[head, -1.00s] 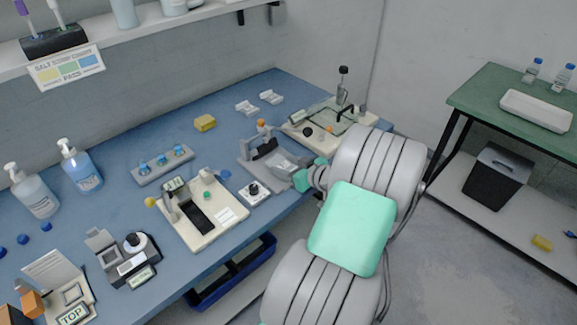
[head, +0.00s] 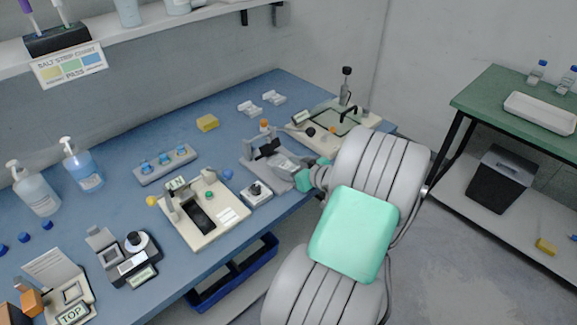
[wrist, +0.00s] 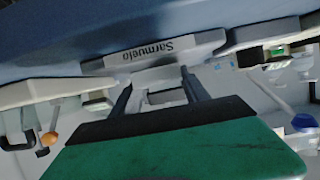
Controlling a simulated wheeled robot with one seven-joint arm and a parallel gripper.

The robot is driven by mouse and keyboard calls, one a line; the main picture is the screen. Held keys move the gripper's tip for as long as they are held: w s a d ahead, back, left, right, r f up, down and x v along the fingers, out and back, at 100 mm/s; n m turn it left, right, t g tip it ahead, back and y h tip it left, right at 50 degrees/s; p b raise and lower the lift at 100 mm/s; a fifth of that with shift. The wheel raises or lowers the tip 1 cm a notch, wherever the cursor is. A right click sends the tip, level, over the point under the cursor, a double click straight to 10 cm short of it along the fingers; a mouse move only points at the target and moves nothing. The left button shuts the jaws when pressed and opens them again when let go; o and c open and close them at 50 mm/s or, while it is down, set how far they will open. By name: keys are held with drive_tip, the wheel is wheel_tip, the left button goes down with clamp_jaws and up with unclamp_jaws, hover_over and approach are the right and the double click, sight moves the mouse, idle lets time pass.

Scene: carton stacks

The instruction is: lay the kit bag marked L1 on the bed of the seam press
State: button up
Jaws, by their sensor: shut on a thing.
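The grey press-like device with a dark top bar (head: 267,149) stands at the right part of the blue bench. I take it for the seam press, and the wrist view shows a grey bar marked "Sarmuelo" (wrist: 165,50). My gripper (head: 290,174) is at its front right side, low over the bench edge. In the wrist view, the two dark fingers (wrist: 158,90) reach toward that bar. They are shut on a pale, thin thing (wrist: 165,97), which I take for the kit bag. Its L1 mark is not readable, and I cannot tell whether it touches the bed.
Another beige device with a glass plate (head: 335,121) is behind right.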

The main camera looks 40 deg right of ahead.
drive_tip(key=shift+f+b, duration=0.4)
drive_tip(key=shift+b, duration=0.1)
drive_tip(key=o, duration=1.4)
